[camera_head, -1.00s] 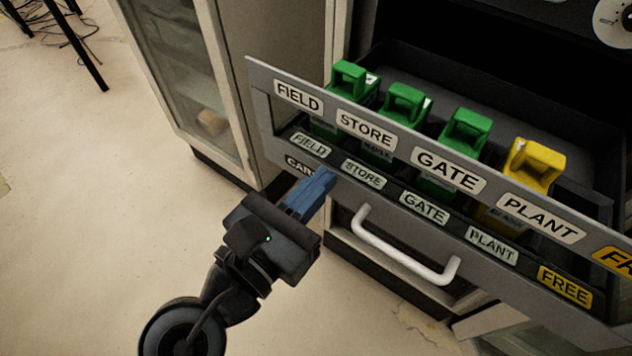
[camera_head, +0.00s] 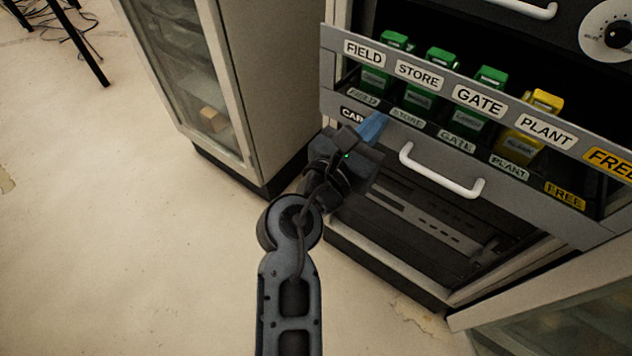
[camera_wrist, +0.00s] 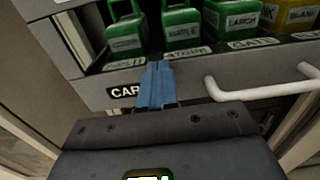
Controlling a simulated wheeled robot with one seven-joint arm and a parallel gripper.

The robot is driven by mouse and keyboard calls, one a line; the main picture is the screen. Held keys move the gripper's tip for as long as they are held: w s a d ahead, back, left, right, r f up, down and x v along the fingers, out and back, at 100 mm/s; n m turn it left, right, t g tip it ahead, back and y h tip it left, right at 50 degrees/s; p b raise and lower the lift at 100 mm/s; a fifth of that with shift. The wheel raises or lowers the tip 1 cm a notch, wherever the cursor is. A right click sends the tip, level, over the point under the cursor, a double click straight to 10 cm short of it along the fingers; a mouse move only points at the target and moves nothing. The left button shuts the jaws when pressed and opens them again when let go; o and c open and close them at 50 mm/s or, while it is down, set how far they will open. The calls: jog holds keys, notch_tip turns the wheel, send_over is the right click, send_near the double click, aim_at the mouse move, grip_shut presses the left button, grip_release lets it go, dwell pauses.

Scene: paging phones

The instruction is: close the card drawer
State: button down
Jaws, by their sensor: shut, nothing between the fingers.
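The card drawer (camera_head: 395,138) is a grey drawer with a white bar handle (camera_head: 440,175) and slots labelled FIELD, STORE, GATE, PLANT and FREE. Green and yellow cards stand in it. It still juts a little from the cabinet. My gripper (camera_head: 374,124) is shut with blue fingers, nothing between them. Its tips are at the drawer front, left of the handle, by the STORE label; they look in contact or nearly so. In the wrist view the fingers (camera_wrist: 158,82) cover part of the drawer's CARD label, and the handle (camera_wrist: 262,90) is to their right.
A glass-fronted cabinet (camera_head: 205,85) stands on the left. Another glass-fronted panel (camera_head: 560,320) is at the lower right. A dial (camera_head: 612,35) and another handle (camera_head: 525,8) are above the drawer. The floor (camera_head: 110,230) at left is clear.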

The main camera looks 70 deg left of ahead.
jog(key=b+x, duration=0.2)
jog(key=x, duration=1)
jog(key=shift+w+a, duration=0.2)
jog(key=shift+w, duration=0.1)
jog(key=shift+w+a, duration=0.3)
jog(key=shift+w, duration=0.15)
jog(key=shift+w+r, duration=0.1)
jog(key=shift+r, duration=0.05)
jog(key=shift+r, duration=0.15)
jog(key=shift+d, duration=0.1)
